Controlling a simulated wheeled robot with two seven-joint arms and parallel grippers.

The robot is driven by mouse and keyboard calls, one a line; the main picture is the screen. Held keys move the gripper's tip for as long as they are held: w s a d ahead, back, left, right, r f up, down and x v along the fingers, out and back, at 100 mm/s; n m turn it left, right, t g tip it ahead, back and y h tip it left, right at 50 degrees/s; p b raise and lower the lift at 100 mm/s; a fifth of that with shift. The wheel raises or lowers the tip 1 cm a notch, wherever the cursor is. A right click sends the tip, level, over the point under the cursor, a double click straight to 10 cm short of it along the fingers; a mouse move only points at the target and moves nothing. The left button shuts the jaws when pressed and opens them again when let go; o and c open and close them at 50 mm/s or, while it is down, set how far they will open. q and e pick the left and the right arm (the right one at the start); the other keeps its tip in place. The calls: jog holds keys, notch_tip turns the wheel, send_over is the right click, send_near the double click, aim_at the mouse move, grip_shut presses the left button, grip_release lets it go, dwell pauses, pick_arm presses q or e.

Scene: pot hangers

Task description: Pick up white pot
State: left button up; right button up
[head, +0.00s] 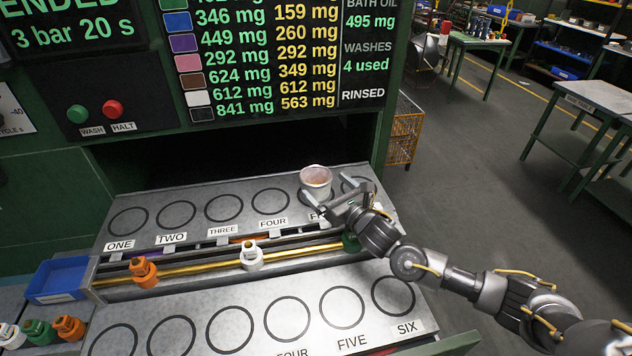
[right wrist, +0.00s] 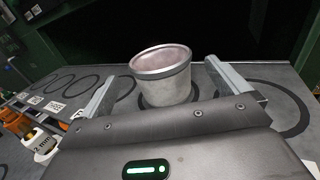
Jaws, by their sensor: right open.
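The white pot (head: 316,184) stands upright at the FIVE place of the back row, with a pinkish-brown top. It also shows in the right wrist view (right wrist: 163,80), on a dark ring. My right gripper (head: 328,198) is open at the pot, coming in from the front right. In the right wrist view one finger is left of the pot and the other is right of it, with gaps on both sides. Whether the fingertips reach past the pot I cannot tell. My left gripper is not in view.
Orange (head: 143,272), white (head: 251,256) and green (head: 350,242) hangers sit along the rail in front of the back row. A blue tray (head: 60,280) is at the left. A dark opening lies behind the pot. The front row's visible rings are empty.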

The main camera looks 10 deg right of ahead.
aim_at(308, 170)
jog(key=shift+w+a+f, duration=0.1)
jog(key=shift+w+a, duration=0.15)
jog(key=shift+w, duration=0.45)
jog(key=p+x, duration=0.1)
jog(key=x, duration=0.2)
jog(key=shift+w+a+p, duration=0.15)
jog(key=shift+p, duration=0.25)
jog(key=shift+w+a, duration=0.25)
jog(key=shift+w, duration=0.2)
jog(key=shift+d, duration=0.1)
jog(key=shift+c, duration=0.8)
jog(key=c, duration=0.9)
